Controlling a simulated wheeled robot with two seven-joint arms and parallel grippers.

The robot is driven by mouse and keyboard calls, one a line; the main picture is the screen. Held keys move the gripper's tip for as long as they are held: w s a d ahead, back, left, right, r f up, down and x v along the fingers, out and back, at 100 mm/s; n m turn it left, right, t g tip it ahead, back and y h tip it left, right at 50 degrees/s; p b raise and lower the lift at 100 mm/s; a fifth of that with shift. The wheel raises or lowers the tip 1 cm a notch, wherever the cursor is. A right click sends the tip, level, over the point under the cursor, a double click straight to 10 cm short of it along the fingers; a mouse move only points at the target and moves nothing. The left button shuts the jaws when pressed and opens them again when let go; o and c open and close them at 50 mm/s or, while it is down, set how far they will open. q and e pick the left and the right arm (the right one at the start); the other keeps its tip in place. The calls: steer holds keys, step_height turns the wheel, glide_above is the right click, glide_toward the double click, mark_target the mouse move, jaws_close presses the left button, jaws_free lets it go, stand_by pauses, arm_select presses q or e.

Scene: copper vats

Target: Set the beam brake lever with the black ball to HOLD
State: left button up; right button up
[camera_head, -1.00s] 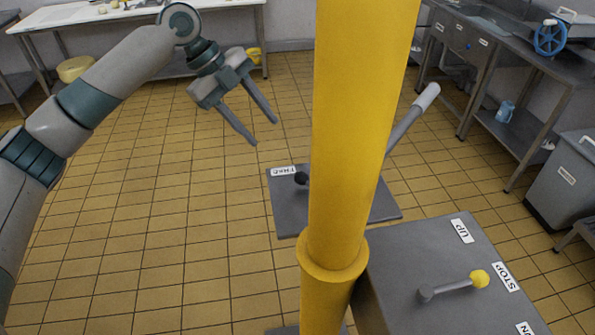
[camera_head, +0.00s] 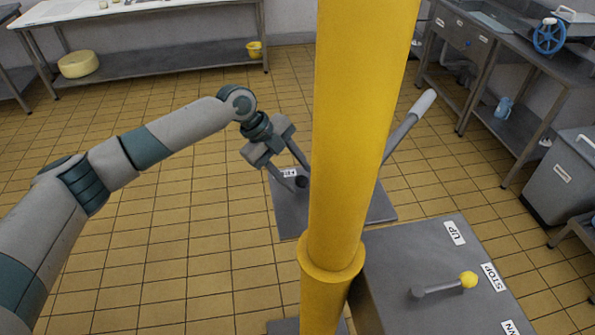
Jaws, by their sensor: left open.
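The black ball (camera_head: 301,182) of the brake lever shows just left of the yellow post, low over a grey plate (camera_head: 290,215). The rest of its lever is hidden behind the post. A white label (camera_head: 289,173) on the plate is partly covered by my left gripper, and its word is too small to read surely. My left gripper (camera_head: 300,178) is open, its fingers pointing down at the ball, one on each side of it in this view. I cannot tell whether they touch it. My right gripper is not in view.
The thick yellow post (camera_head: 345,150) stands close in front, right of my left gripper. A long white-gripped lever (camera_head: 425,102) leans up right of it. A grey box (camera_head: 420,265) carries a yellow-ball lever (camera_head: 468,280) and UP and STOP labels. Tiled floor at left is clear.

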arm_select(q)
steer(key=shift+d+f, duration=0.35)
steer(key=shift+f, duration=0.3)
jaws_close()
